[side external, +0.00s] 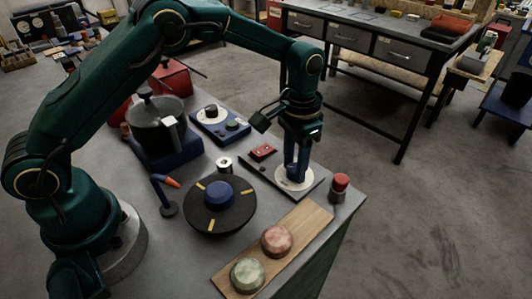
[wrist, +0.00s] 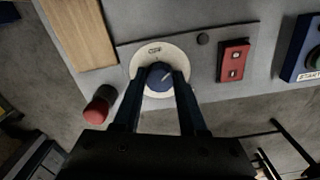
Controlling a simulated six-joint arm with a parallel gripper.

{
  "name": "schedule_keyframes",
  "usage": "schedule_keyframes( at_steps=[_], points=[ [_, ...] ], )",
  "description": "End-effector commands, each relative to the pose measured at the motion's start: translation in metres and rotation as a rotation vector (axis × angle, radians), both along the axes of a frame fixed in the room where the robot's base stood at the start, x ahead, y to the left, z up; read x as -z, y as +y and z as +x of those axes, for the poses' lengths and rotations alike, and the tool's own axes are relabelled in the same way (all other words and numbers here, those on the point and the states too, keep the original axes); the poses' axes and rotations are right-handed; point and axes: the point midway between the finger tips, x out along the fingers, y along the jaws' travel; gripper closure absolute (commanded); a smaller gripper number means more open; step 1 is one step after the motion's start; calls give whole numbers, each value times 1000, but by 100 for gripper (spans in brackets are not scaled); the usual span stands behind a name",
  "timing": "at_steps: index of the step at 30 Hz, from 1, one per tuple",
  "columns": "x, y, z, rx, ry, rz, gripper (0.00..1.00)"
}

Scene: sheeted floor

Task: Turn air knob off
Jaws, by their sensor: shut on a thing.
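The air knob is a small blue knob (wrist: 157,79) with a pale pointer line, set on a round white dial (wrist: 143,58) with a small dark mark near its rim. The dial (side external: 283,183) also shows in the side external view, on a dark plate near the bench edge. My gripper (side external: 294,172) points straight down over it. In the wrist view my gripper (wrist: 160,80) has one finger on each side of the knob and is shut on it. The fingers hide part of the knob's sides, and the mark is too small to read surely.
A red two-button switch box (side external: 263,152) shares the plate. A red-topped button (side external: 340,182) stands to the right. A wooden board (side external: 240,277) with two round pads lies in front. A black turntable (side external: 215,222), a dark pot (side external: 155,110) and a blue control box (side external: 212,134) stand to the left.

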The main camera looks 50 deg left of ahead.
Motion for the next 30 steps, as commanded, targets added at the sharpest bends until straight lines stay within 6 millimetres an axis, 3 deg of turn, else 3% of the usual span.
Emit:
schedule_keyframes(
  at_steps=[18, 30],
  points=[
    [-2, -1, 0, -580, 0, 0, 100],
    [-2, -1, 0, -861, 0, 0, 100]
  ],
)
